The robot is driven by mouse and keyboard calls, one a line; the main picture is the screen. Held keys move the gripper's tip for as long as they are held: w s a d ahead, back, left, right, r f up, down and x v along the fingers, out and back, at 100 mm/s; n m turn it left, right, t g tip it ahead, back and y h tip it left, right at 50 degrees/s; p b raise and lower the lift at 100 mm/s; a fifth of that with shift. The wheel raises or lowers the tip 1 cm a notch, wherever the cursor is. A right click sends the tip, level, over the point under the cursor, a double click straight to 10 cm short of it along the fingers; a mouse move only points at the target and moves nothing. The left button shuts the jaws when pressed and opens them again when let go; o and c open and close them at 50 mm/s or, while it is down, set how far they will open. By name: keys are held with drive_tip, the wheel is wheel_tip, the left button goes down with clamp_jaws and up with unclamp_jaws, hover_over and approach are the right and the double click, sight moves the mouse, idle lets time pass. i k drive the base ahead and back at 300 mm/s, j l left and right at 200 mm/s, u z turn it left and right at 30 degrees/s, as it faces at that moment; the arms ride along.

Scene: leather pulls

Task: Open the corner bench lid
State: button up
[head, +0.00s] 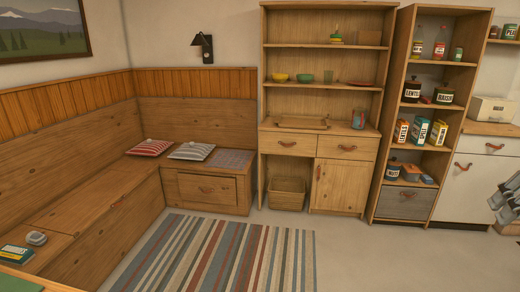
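The wooden corner bench (115,229) runs along the left wall and turns at the back corner in the head view. A long flat lid panel (88,194) forms its seat on the left and lies closed. A small dark mark shows near its front edge; I cannot tell whether it is a pull. The short back section has a closed front panel (190,187) with a brown leather pull (206,190). My gripper (503,203) shows partly at the right edge, far from the bench. Its fingertips are too cut off to tell open from shut.
A box (15,256) and a small grey dish (36,238) sit at the near end. A striped rug (225,252) covers open floor before the bench. A hutch (338,185) stands behind.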

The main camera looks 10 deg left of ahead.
sight(76, 214)
drive_tip(key=i+j+u, duration=0.1)
drive_tip(key=i+u, duration=0.15)
drive_tip(key=i, duration=0.3)
drive_tip(key=i+u, duration=0.3)
drive_tip(key=i, duration=0.25)
drive_tip(key=i+l+u, duration=0.25)
drive_tip(key=i, duration=0.25)
drive_tip(key=i+l+u, duration=0.3)
drive_tip(key=i, duration=0.25)
drive_tip(key=i+j+u, duration=0.2)
drive_tip(key=i+u, duration=0.6)
drive_tip(key=i+l+u, duration=0.15)
drive_tip(key=i+u, duration=0.25)
drive_tip(key=i, duration=0.2)
drive_tip(key=i+u, duration=0.1)
drive_tip(key=i, duration=0.4)
